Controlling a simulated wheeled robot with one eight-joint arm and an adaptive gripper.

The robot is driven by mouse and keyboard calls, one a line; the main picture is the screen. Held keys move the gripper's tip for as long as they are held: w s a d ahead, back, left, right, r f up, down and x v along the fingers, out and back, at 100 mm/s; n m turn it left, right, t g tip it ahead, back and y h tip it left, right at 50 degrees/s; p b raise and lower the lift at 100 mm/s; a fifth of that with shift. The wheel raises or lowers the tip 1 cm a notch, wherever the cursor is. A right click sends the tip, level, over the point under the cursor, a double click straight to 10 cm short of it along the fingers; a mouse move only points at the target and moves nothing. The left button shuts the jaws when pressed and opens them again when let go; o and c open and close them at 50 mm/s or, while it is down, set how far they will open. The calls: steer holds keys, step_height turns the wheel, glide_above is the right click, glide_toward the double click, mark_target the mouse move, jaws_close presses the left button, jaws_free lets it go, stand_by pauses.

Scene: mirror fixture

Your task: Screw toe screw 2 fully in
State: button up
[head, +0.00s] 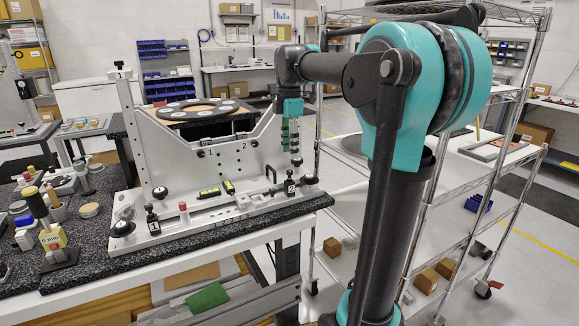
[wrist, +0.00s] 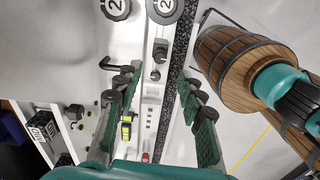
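My gripper (head: 290,135) hangs fingers down over the right end of the grey mirror fixture (head: 205,150). In the wrist view my gripper (wrist: 160,80) has its green fingers apart, with nothing held between the tips. A black part marked "2" (head: 290,187) stands below it on the fixture's base. In the wrist view two round dark knobs marked "2" (wrist: 163,8) (wrist: 116,6) lie at the top edge, beyond the fingertips. A smaller black knob (wrist: 160,51) lies below them. I cannot tell which is toe screw 2 or how far it is in.
A wooden barrel (wrist: 235,62) is at right in the wrist view. Loose tools and a bottle (head: 52,238) stand at the bench's left. A wire shelf (head: 470,180) is at right.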

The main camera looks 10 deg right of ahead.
mark_target(290, 170)
step_height(290, 170, down, 6)
steer(key=shift+f, duration=0.25)
jaws_close()
stand_by(0.3)
